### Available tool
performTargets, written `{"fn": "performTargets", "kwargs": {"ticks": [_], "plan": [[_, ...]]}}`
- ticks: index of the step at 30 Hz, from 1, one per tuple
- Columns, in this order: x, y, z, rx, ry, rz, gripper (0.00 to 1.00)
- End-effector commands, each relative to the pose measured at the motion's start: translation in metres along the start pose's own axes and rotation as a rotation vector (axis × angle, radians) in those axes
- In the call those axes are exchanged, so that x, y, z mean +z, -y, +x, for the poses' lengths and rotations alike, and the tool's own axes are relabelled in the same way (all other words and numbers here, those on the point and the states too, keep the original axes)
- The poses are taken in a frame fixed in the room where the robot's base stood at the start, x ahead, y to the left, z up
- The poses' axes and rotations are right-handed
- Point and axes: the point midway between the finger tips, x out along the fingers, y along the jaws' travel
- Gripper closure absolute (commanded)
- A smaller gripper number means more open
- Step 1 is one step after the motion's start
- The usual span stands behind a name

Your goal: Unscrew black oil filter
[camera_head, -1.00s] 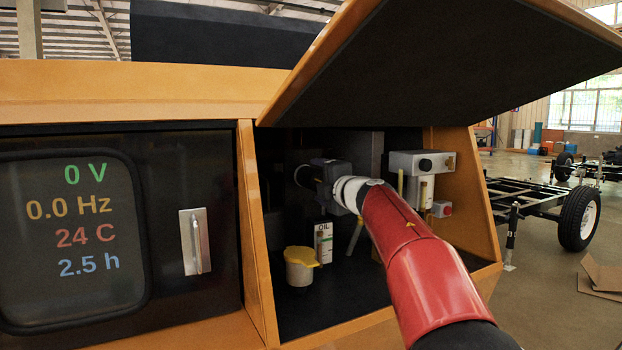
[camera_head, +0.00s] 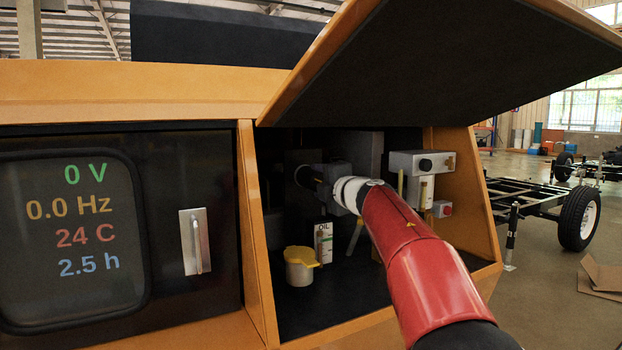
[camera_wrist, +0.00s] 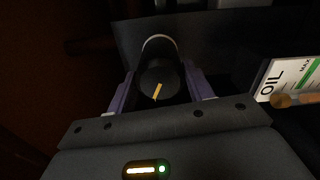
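The black oil filter (camera_wrist: 158,82) is a dark round cylinder with a yellow mark on its end face. A pale ring shows behind it in the wrist view. My gripper (camera_wrist: 160,70) has its two purple fingers on either side of the filter. Narrow dark gaps seem to show between fingers and filter, so it looks open around it; contact is hard to judge in the dim light. In the head view, my gripper (camera_head: 318,178) is inside the open compartment, and the filter is mostly hidden in shadow behind it.
A white oil gauge (camera_head: 323,243) and a yellow-capped container (camera_head: 300,268) stand below my gripper. A grey box (camera_head: 420,163) and a red button (camera_head: 444,209) are at the right. The raised hatch (camera_head: 480,60) hangs over my arm.

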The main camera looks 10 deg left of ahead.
Motion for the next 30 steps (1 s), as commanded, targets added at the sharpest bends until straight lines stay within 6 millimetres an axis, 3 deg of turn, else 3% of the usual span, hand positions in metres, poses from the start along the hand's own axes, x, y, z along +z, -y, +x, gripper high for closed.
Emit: {"fn": "performTargets", "kwargs": {"ticks": [1, 6, 8, 18, 27, 30], "plan": [[0.0000, 0.0000, 0.0000, 0.000, 0.000, 0.000, 0.55], [0.0000, 0.0000, 0.0000, 0.000, 0.000, 0.000, 0.77], [0.0000, -0.0010, -0.0003, 0.002, 0.000, -0.008, 0.81], [-0.0003, 0.0001, -0.0007, 0.002, 0.001, -0.432, 0.82], [0.0000, -0.0007, -0.0007, 0.001, 0.001, -0.458, 0.82], [-0.0002, 0.0015, -0.0008, 0.002, 0.001, -0.549, 0.82]]}}
